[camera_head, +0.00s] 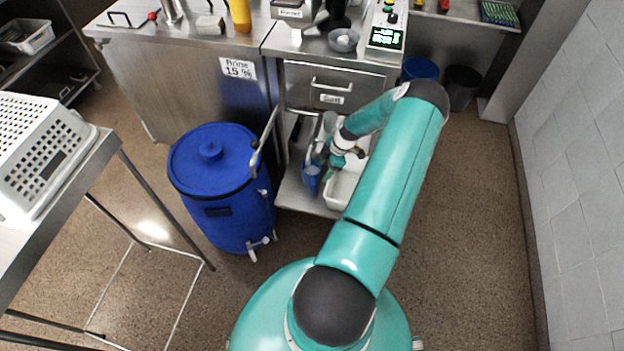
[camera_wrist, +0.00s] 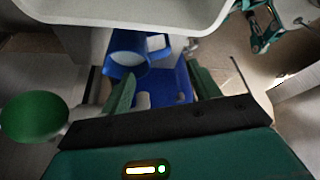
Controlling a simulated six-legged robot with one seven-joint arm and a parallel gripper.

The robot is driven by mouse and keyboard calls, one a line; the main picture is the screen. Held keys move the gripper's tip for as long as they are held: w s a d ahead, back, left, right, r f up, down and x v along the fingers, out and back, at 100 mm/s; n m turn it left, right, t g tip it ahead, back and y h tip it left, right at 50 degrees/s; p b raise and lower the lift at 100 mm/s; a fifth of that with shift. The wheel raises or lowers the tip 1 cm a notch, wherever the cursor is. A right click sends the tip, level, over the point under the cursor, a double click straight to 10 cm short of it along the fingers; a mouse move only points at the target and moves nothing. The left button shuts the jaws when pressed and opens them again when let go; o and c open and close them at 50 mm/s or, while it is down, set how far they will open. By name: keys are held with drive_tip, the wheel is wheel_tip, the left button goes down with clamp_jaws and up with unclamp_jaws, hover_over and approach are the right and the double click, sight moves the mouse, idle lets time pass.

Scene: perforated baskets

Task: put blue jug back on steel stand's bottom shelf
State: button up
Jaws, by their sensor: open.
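The blue jug (camera_head: 312,178) appears to stand on the bottom shelf (camera_head: 294,194) of the steel stand, near its front left part. In the wrist view the jug's open rim (camera_wrist: 128,55) shows just beyond the fingers. My gripper (camera_head: 329,170) is low in the stand, just right of the jug, partly hidden by my arm. In the wrist view my gripper (camera_wrist: 163,90) has its two green fingers apart. Blue surface shows between them, but I cannot tell whether any finger touches the jug.
A white bin (camera_head: 338,191) sits on the shelf right of the jug; a white rim (camera_wrist: 120,12) crosses the wrist view's top. A large blue barrel (camera_head: 215,180) stands left of the stand. A drawer (camera_head: 331,86) is above. Floor to the right is clear.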

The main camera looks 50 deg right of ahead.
sight(315, 181)
drive_tip(key=x, duration=0.9)
clamp_jaws()
drive_tip(key=shift+r, duration=0.35)
